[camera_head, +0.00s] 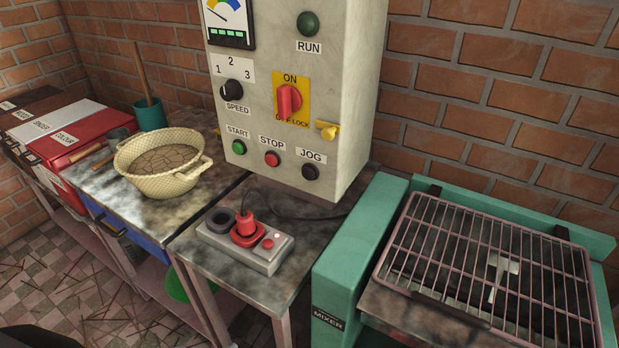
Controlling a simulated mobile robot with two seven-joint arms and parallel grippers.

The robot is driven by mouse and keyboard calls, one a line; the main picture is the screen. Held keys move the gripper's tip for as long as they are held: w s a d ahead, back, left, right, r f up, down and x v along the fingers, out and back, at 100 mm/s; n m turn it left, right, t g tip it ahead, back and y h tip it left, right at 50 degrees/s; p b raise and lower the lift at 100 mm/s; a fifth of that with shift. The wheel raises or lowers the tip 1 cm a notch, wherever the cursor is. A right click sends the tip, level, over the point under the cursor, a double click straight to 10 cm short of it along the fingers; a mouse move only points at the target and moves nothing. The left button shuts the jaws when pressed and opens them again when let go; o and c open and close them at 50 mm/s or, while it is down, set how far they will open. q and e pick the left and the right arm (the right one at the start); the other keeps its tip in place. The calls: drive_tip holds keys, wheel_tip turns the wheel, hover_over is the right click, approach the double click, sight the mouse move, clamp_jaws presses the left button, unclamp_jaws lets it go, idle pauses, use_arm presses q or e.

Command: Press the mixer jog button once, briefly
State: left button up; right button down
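The mixer control panel (355,100) is a pale grey box on the brick wall. Its black JOG button (310,172) is at the lower right, under the JOG label. The red STOP button (271,159) and green START button (239,147) are to its left. The red ON/OFF switch (289,99) sits on a yellow plate above. The RUN lamp (308,24) is dark green. The mixer (345,262) is a green machine at the right under a wire grille (492,262). Neither of my grippers is in view.
A grey socket block (262,258) with a red plug stands on the small metal table below the panel, its cable trailing behind. A cream basket (160,185), a teal cup (149,115) and red bins (75,130) are at the left. Space before the panel is clear.

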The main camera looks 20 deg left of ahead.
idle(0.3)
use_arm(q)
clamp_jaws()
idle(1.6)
